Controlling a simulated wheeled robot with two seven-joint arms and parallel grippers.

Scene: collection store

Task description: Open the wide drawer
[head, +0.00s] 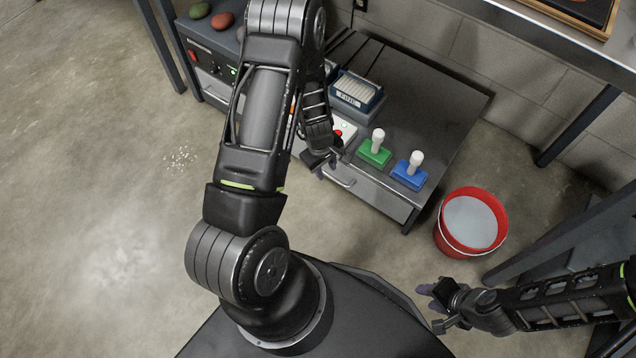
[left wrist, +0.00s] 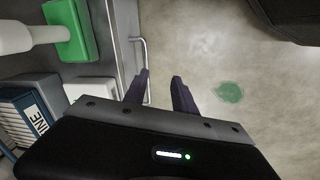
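The wide drawer (head: 385,200) is a grey front under the metal table top, and it looks closed. Its bar handle (head: 344,181) shows beside my left gripper (head: 324,168) in the head view. In the left wrist view the handle (left wrist: 145,52) runs down to my left gripper (left wrist: 162,82), whose two dark fingers are apart. The left finger overlaps the handle's lower part, and the bar shows just inside that finger; I cannot tell if they touch. My right gripper (head: 436,306) is open and empty over the floor, away from the drawer.
On the table stand a green-based stamp (head: 374,154), a blue-based stamp (head: 410,172) and a blue box of cards (head: 356,94). A red bucket (head: 470,222) stands on the floor right of the table.

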